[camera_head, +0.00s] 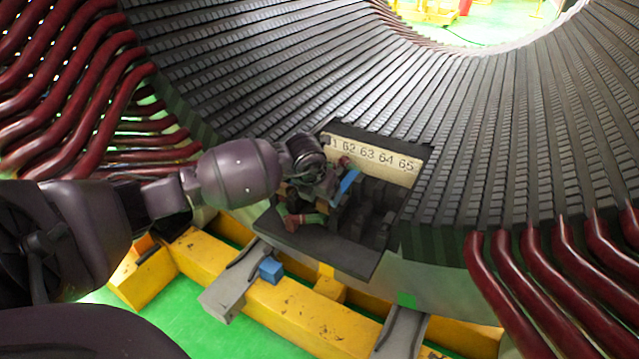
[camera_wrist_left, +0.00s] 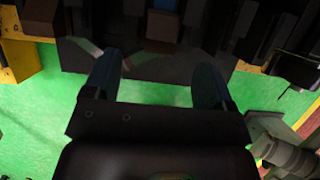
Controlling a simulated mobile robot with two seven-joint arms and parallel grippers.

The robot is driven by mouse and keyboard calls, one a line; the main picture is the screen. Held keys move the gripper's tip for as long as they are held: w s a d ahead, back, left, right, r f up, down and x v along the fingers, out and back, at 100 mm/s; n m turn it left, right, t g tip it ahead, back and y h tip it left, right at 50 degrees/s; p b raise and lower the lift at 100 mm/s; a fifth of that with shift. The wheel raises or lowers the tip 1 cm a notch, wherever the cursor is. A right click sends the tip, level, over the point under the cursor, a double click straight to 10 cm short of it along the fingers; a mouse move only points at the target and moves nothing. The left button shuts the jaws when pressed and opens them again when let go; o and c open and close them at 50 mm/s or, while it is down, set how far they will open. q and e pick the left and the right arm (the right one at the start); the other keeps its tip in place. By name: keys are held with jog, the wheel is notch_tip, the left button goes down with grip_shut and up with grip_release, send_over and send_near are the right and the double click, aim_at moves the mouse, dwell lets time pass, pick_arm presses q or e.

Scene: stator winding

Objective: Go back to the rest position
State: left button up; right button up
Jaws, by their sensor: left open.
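My left arm reaches in from the left in the head view. Its gripper (camera_head: 318,197) is at the dark slotted block (camera_head: 335,246), below the pale strip numbered about 62 to 65 (camera_head: 375,160). In the left wrist view the two fingers of the left gripper (camera_wrist_left: 152,85) stand wide apart with nothing held between them. Green floor and the dark edge of the block show past the fingers. The exact gap between the gripper and the block cannot be told. My right gripper is in neither view.
The stator's dark slotted inner wall (camera_head: 290,70) curves around the block. Dark red coil ends (camera_head: 70,90) crowd the left, and more red coil ends (camera_head: 545,280) stand at the lower right. A yellow beam (camera_head: 290,310) with a small blue block (camera_head: 271,269) runs below, over green floor.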

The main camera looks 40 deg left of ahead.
pick_arm(q)
jog(key=p+v, duration=0.1)
jog(key=v, duration=0.5)
jog(key=shift+p, duration=0.3)
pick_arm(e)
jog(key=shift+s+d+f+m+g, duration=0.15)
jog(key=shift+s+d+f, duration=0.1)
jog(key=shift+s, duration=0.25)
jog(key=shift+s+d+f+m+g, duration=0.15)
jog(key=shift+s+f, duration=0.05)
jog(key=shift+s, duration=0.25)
